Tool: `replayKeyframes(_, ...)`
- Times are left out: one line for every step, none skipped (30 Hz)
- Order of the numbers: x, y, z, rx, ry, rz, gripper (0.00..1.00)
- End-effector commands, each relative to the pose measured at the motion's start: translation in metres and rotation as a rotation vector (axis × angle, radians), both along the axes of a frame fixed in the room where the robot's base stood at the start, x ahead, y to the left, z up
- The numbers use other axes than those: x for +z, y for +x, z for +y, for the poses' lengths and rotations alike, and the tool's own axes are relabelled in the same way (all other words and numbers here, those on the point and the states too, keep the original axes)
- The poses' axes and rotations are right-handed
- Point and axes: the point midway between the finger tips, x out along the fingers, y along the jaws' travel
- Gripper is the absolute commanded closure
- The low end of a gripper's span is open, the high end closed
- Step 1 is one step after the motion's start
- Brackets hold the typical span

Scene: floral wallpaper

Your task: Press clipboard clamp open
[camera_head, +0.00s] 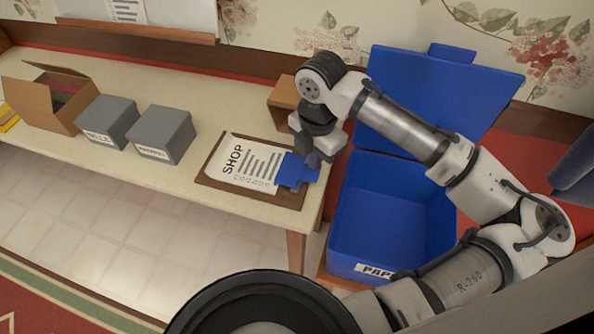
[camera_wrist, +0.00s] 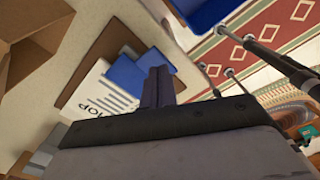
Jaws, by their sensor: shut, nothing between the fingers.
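A brown clipboard (camera_head: 212,175) lies flat on the table near its right end, with a white sheet headed SHOP (camera_head: 240,163) on it. The blue clamp (camera_head: 293,169) sits at the clipboard's right edge, over the sheet's end. In the wrist view the clamp (camera_wrist: 126,77), the sheet (camera_wrist: 92,93) and the board (camera_wrist: 118,38) show beyond my fingers. My gripper (camera_head: 314,160) is shut and empty, pointing down at the clamp's upper right part. The fingers (camera_wrist: 157,84) overlap the clamp in the wrist view; I cannot tell whether they touch it.
A blue bin (camera_head: 385,256) with its lid raised stands right of the table. A small brown open box (camera_head: 283,107) stands behind the clipboard. Two grey boxes (camera_head: 166,134) (camera_head: 107,121) and an open cardboard box (camera_head: 46,103) stand left. The table (camera_head: 225,105) between is clear.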

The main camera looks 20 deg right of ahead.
Motion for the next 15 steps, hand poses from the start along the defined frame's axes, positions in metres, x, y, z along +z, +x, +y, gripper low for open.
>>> replayKeyframes(-0.0015,0.0,0.0001,0.0,0.0,0.0,1.0)
replayKeyframes(-0.002,0.0,0.0001,0.0,0.0,0.0,1.0)
replayKeyframes(-0.0026,0.0,0.0001,0.0,0.0,0.0,1.0)
replayKeyframes(-0.003,0.0,0.0001,0.0,0.0,0.0,1.0)
replayKeyframes(-0.0035,0.0,0.0001,0.0,0.0,0.0,1.0)
replayKeyframes(-0.0041,0.0,0.0001,0.0,0.0,0.0,1.0)
replayKeyframes(-0.0045,0.0,0.0001,0.0,0.0,0.0,1.0)
replayKeyframes(-0.005,0.0,0.0001,0.0,0.0,0.0,1.0)
replayKeyframes(-0.0056,0.0,0.0001,0.0,0.0,0.0,1.0)
replayKeyframes(-0.0061,0.0,0.0001,0.0,0.0,0.0,1.0)
replayKeyframes(-0.0065,0.0,0.0001,0.0,0.0,0.0,1.0)
replayKeyframes(-0.0071,0.0,0.0001,0.0,0.0,0.0,1.0)
replayKeyframes(-0.0075,0.0,0.0001,0.0,0.0,0.0,1.0)
replayKeyframes(-0.008,0.0,0.0001,0.0,0.0,0.0,1.0)
replayKeyframes(-0.0086,0.0,0.0001,0.0,0.0,0.0,1.0)
